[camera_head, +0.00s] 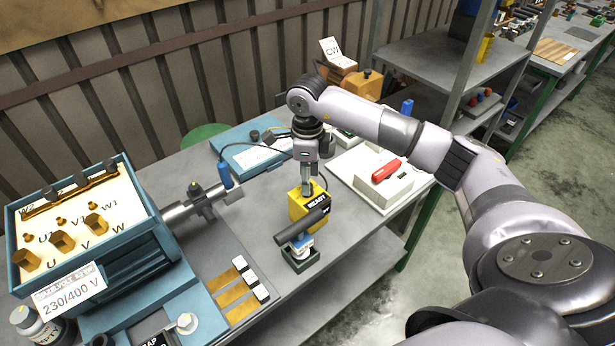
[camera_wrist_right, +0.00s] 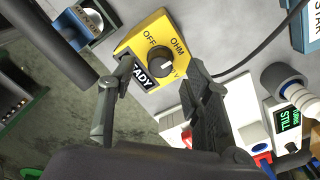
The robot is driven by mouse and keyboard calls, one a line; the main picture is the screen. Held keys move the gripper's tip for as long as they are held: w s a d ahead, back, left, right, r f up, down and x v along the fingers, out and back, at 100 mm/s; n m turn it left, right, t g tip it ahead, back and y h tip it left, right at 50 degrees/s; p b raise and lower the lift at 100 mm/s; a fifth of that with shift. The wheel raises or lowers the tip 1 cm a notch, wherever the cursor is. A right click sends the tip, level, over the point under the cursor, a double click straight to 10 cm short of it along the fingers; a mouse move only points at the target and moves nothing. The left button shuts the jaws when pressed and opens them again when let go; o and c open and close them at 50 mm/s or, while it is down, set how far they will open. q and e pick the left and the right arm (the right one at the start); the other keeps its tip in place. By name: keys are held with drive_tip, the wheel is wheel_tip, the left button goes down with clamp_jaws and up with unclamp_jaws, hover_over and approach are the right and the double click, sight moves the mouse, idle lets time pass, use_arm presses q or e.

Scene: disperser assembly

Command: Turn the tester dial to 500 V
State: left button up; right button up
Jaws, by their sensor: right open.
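The yellow tester (camera_head: 299,208) stands on the bench in the head view, with a black READY label on it. In the right wrist view the tester (camera_wrist_right: 133,38) shows its face with a round black dial (camera_wrist_right: 159,59). OFF and OHM are printed around the dial, and a partly hidden mark ends in V. I cannot tell for certain which mark the dial points to. My right gripper (camera_head: 307,188) points down over the tester. In the wrist view its open fingers (camera_wrist_right: 160,72) are on either side of the dial, with nothing held. My left gripper is not in view.
A motor with a terminal box (camera_head: 85,225) is at left. A white box with a red handle (camera_head: 385,172) stands at right. A cable (camera_wrist_right: 262,58) runs behind the tester.

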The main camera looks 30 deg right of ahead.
drive_tip(key=shift+f, duration=0.9)
clamp_jaws()
